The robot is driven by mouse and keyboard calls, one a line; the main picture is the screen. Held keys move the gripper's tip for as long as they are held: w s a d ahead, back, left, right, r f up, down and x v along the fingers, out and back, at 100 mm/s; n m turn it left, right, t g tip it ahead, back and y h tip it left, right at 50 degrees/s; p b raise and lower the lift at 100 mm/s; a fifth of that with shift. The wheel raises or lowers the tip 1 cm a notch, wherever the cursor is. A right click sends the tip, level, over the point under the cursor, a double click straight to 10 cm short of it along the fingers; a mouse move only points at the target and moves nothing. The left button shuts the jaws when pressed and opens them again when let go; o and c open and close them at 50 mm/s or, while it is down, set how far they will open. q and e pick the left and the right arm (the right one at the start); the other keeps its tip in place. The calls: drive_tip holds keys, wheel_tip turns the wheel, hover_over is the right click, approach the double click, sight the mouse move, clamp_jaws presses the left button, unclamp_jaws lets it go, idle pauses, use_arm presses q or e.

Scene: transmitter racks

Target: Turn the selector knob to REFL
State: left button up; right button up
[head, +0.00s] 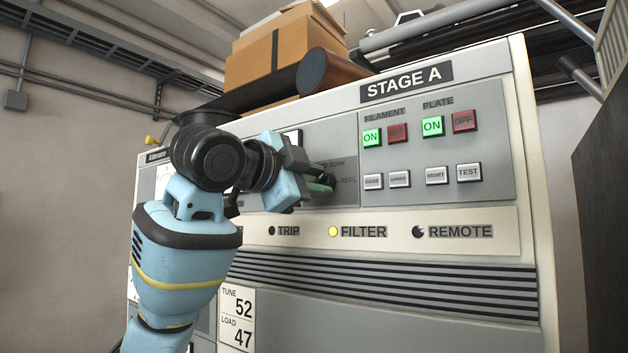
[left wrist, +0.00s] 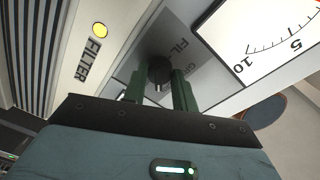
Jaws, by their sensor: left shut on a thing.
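The selector knob (head: 329,180) is small and black, on a grey sub-panel of the STAGE A cabinet. My left gripper (head: 321,179) reaches it from the left, its green fingers closed on either side of it. The REFL label (head: 348,181) is just right of the knob, with a partly covered SCRN label above it. In the left wrist view, the knob (left wrist: 160,71) sits between the two fingers (left wrist: 160,88), with FIL and partly hidden GR lettering beyond. A small pale mark shows on the knob there, but its pointing direction is unclear. My right gripper is out of view.
Lit green ON buttons (head: 372,138) and other push buttons are right of the knob. A lit yellow FILTER lamp (head: 333,231) is below. A meter (left wrist: 262,45) shows in the left wrist view. A box (head: 285,50) and dark tube sit on the cabinet.

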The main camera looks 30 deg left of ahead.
use_arm(q)
drive_tip(key=m, duration=0.4)
drive_tip(key=shift+m+g, duration=0.3)
drive_tip(key=shift+m, duration=1.3)
drive_tip(key=shift+y, duration=0.3)
drive_tip(key=o, duration=1)
drive_tip(key=shift+c, duration=0.2)
drive_tip(key=s, duration=0.7)
drive_tip(key=shift+s+a+r, duration=0.25)
drive_tip(key=shift+s+a, duration=0.15)
